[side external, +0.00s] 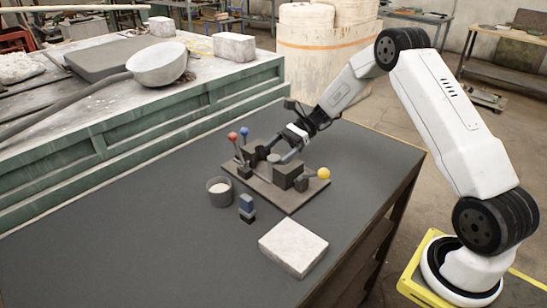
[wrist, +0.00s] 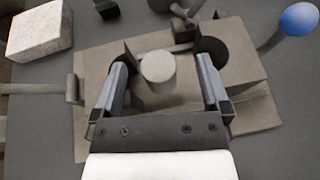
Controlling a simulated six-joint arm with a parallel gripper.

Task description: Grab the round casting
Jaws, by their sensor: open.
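The round casting (wrist: 158,68) is a pale grey short cylinder on the brown fixture plate (wrist: 90,60), between dark blocks. In the side external view the plate (side external: 284,200) lies on the dark bench, and the casting (side external: 273,157) is small and partly hard to make out. My gripper (wrist: 161,62) is open. In the wrist view its two fingers stand on either side of the casting, with gaps visible at both sides. In the side external view my gripper (side external: 272,160) is low over the plate; I cannot tell how deep the fingers reach beside the casting.
Levers with red (side external: 232,136), blue (side external: 245,131) and yellow (side external: 323,173) knobs rise from the plate. A ladle (side external: 157,65) lies on the green-sided bed behind. The bench's left front is clear.

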